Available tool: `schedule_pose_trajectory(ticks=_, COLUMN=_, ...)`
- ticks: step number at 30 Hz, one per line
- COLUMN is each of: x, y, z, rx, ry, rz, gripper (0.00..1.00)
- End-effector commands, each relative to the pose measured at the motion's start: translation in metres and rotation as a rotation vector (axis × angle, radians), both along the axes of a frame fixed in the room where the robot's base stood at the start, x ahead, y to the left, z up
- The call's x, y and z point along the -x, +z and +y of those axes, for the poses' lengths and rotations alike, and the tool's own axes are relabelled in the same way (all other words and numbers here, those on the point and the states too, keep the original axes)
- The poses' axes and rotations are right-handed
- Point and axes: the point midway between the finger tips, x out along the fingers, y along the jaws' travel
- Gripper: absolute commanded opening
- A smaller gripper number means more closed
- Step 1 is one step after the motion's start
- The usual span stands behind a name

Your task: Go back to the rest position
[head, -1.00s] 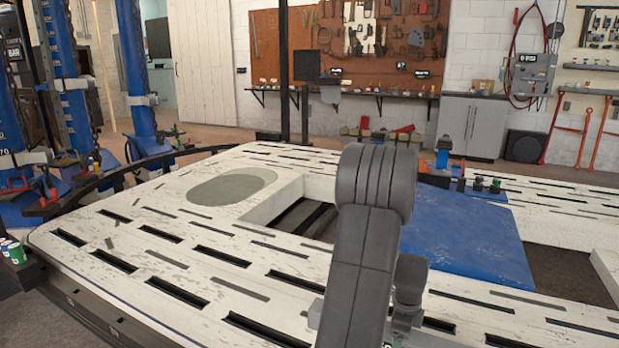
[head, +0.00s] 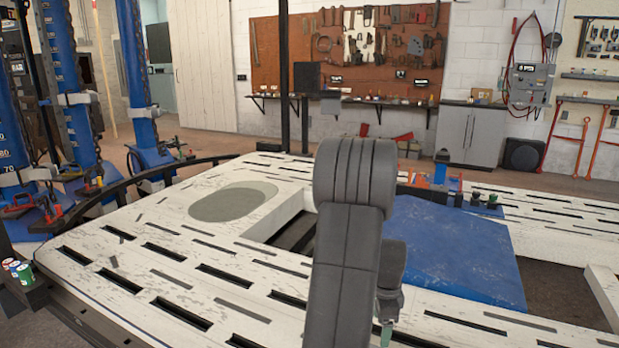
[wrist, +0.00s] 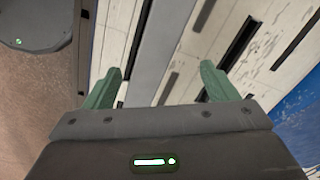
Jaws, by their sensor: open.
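My gripper (wrist: 160,88) is open in the wrist view, with its two green fingers apart and nothing between them. Beyond the fingers lies the white slotted frame bench (wrist: 285,45). In the head view my grey arm stands in front of the bench (head: 130,250). Only a small green part of my gripper (head: 386,335) shows there at the bottom edge, partly hidden by the arm. No object is held.
A blue panel (head: 450,250) lies in the bench to the right of my arm. Blue towers (head: 75,90) stand at the left. Several small cans (head: 20,270) sit by the left bench edge. A pegboard (head: 300,50) and grey cabinet (head: 470,130) are at the back wall.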

Motion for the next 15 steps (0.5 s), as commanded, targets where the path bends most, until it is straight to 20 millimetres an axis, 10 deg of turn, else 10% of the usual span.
schedule_pose_trajectory(ticks=15, x=-0.015, y=0.034, z=0.038, rx=0.000, ry=0.338, rz=-0.001, gripper=0.80)
